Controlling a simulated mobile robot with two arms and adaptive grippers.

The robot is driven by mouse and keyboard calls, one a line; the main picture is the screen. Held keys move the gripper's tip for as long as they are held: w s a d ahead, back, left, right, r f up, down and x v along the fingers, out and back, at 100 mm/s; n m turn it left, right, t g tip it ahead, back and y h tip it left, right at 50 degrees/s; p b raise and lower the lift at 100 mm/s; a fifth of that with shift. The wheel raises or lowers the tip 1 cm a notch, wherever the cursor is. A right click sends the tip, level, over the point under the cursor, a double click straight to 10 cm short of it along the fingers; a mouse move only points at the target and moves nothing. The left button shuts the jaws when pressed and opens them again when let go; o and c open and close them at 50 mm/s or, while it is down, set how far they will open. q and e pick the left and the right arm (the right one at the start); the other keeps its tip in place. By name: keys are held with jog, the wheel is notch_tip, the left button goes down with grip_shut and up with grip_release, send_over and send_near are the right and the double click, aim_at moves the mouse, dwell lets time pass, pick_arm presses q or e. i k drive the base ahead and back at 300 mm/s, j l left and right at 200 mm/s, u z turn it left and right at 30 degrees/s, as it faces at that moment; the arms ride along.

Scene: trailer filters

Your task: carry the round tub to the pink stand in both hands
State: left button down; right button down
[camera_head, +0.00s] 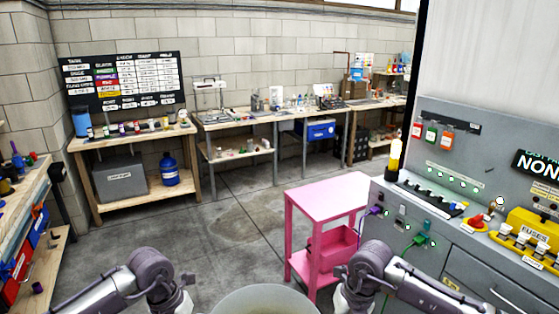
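The round tub (262,301) is at the bottom middle of the head view, between my two arms. Only the far part of its pale rim and inside shows. The pink stand (326,194) is ahead and slightly right, with a bare top and a pink bin (333,246) on its lower shelf. My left arm comes in at the lower left and my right arm at the lower right, one on each side of the tub. Both grippers' fingertips are below the picture edge, so their hold on the tub is hidden.
A grey console (459,240) with fuses, plugs and switches stands close on the right, beside the pink stand. A workbench (30,205) is at the left edge. Wooden benches (130,142) line the back wall. The grey floor (235,235) in the middle is clear.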

aim_at(333, 194)
jog(key=i, duration=2.65)
jog(key=i+z, duration=0.1)
jog(key=i, duration=0.5)
jog(key=i+j+z, duration=0.1)
jog(key=i, duration=0.5)
jog(key=z, duration=1.55)
